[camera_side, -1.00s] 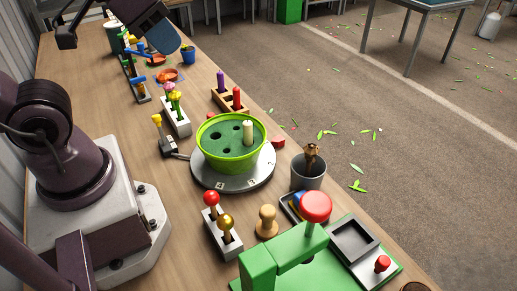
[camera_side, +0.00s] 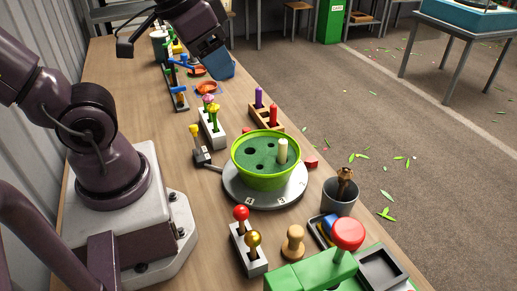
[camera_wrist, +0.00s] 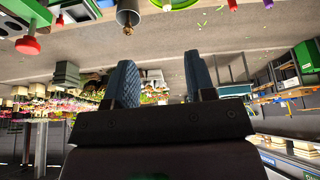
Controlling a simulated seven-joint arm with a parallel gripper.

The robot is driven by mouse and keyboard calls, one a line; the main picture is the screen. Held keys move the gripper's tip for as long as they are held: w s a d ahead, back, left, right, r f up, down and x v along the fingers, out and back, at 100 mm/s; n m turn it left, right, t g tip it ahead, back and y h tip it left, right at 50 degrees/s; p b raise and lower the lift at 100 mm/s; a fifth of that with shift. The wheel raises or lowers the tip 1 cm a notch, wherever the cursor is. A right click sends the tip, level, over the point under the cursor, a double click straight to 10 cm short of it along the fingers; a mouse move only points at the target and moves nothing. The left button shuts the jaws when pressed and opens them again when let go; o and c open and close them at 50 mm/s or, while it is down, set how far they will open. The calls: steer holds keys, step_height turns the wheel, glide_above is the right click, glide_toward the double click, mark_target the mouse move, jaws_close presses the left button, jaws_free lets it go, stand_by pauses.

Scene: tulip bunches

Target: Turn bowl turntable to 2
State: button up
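The lime-green bowl (camera_side: 265,160) sits on a round grey turntable (camera_side: 237,192) in the side view. It holds dark green filling with several dark holes and one upright cream peg (camera_side: 282,151). The bowl's rim shows at the top edge there.
A yellow-knobbed lever (camera_side: 195,136) stands left of the turntable. A white flower block (camera_side: 211,131) and a wooden peg rack (camera_side: 266,117) stand behind it. A grey cup (camera_side: 340,196) is at right. A block with red and gold knobs (camera_side: 248,248) and a wooden knob (camera_side: 293,242) stand in front.

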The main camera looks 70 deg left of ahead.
steer(key=w+a+f+n+g, duration=0.3)
steer(key=w+a+f+g, duration=0.15)
steer(key=a+f, duration=0.25)
steer(key=m, duration=0.1)
glide_above(246, 129)
step_height(246, 129, down, 9)
step_height(246, 129, down, 13)
steer(key=shift+c, duration=0.4)
jaws_close()
